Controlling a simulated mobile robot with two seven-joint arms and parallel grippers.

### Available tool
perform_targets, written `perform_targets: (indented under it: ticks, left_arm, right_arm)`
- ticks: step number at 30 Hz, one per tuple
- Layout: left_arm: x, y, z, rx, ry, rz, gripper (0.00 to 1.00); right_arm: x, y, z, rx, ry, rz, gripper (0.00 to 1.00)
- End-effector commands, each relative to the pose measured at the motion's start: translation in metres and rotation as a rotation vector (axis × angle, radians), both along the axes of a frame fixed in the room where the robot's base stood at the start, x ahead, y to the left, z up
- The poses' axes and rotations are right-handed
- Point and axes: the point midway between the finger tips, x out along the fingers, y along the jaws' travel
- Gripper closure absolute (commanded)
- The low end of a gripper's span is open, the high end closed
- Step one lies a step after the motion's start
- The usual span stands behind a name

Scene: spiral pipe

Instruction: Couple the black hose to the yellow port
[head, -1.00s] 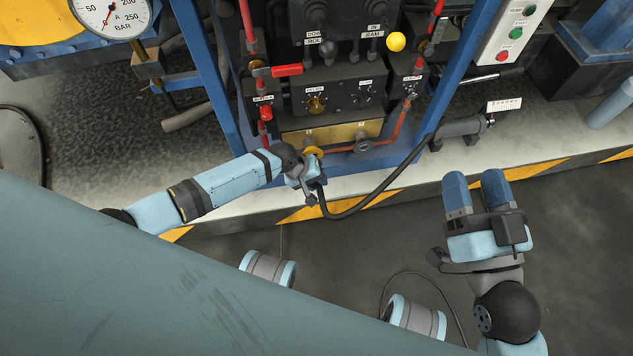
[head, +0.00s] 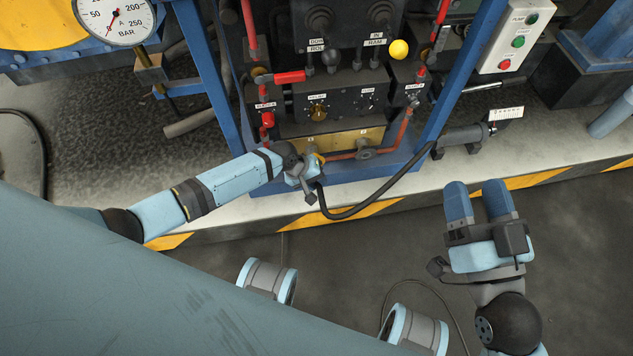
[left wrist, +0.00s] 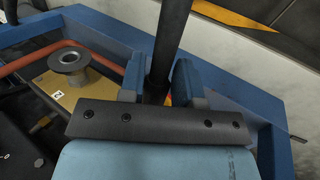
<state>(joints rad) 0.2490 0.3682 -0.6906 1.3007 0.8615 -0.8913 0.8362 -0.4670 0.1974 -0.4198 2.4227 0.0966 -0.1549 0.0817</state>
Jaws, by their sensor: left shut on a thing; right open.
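The black hose (head: 372,205) runs from a grey cylinder on the right, sags, and curves up to my left gripper (head: 312,178). That gripper is shut on the hose, which passes between its fingers in the left wrist view (left wrist: 158,85). The hose end is hidden. The yellow port (head: 320,158) shows only as a small yellow edge beside the gripper, at the left of the brass plate (head: 340,138). I cannot tell whether hose and port touch. My right gripper (head: 480,200) is open and empty over the floor at the right.
A grey flanged port (left wrist: 70,62) marked 2 sits on the brass plate, near a red pipe (left wrist: 38,65). Blue frame posts (head: 462,75) flank the panel. The grey cylinder (head: 465,137) lies on the pale ledge. The floor around my right gripper is mostly clear.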

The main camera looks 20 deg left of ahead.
Motion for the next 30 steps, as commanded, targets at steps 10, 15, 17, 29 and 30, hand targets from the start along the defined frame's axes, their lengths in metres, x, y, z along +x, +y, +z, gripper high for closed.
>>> perform_targets:
  ticks: [10,15,17,29,30]
  left_arm:
    - [0.0069,0.0038,0.0012,0.001,-0.003,0.002,0.95]
    - [0.0077,0.0044,0.0017,0.000,-0.005,0.003,0.95]
    - [0.0080,0.0046,0.0020,0.001,-0.005,0.003,0.95]
    - [0.0097,0.0061,0.0028,0.003,-0.009,0.004,0.95]
    - [0.0099,0.0062,0.0029,0.003,-0.009,0.004,0.95]
  right_arm:
    - [0.0000,0.0001,-0.0013,0.000,0.000,0.000,0.42]
    - [0.0001,0.0000,-0.0007,0.000,0.000,0.000,0.42]
    - [0.0001,0.0000,-0.0002,0.000,0.000,0.000,0.42]
    - [0.0002,-0.0002,0.0040,-0.001,0.000,0.000,0.42]
    - [0.0003,-0.0003,0.0044,-0.001,0.000,0.000,0.42]
